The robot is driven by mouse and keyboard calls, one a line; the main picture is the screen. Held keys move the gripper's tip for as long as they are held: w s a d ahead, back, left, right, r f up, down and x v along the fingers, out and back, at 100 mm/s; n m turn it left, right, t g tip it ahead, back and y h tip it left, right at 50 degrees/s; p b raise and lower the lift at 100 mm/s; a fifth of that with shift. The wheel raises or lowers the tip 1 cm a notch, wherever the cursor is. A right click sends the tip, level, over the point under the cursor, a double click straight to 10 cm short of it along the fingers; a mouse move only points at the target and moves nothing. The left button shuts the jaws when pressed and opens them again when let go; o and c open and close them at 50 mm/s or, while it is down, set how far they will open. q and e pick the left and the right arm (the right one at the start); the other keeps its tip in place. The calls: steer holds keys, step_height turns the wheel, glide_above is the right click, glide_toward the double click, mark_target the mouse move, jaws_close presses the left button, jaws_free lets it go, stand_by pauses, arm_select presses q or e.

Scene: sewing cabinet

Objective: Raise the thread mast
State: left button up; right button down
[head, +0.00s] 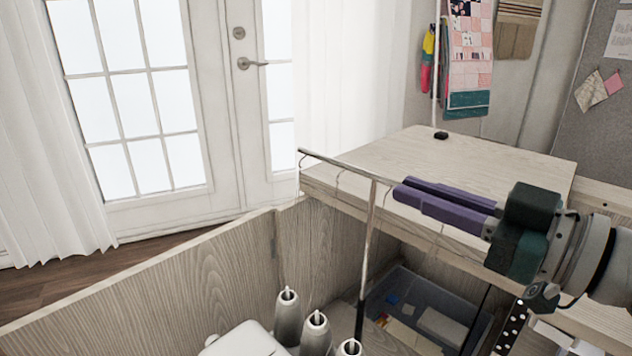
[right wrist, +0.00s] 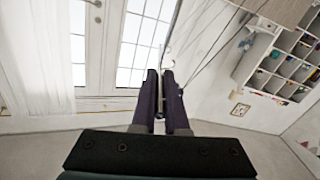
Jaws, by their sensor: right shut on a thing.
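The thread mast (head: 366,245) is a thin metal pole standing upright in the open sewing cabinet. Its crossbar (head: 335,162) carries small wire hooks and runs up to my right gripper (head: 399,191). The right gripper has purple fingers and comes in from the right, shut on the crossbar near the top of the pole. The exact contact is partly hidden by the fingers. In the right wrist view, the two fingers (right wrist: 160,76) are close together with a thin rod between and beyond their tips. My left gripper is not in view.
Several grey cones (head: 288,308) stand near the mast's foot, beside a white machine (head: 243,342). A clear bin (head: 468,327) sits lower right of the pole. The wooden cabinet top (head: 470,165) lies behind the gripper, with a small black object (head: 441,135) on it. Space above the mast is open.

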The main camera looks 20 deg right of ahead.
steer(key=shift+r, duration=0.4)
steer(key=c, duration=1.3)
jaws_free()
steer(key=o, duration=0.4)
steer(key=shift+f, duration=0.15)
steer(key=shift+c, duration=0.2)
steer(key=p+v, duration=0.2)
steer(key=v, duration=0.8)
steer(key=shift+w+f, duration=0.1)
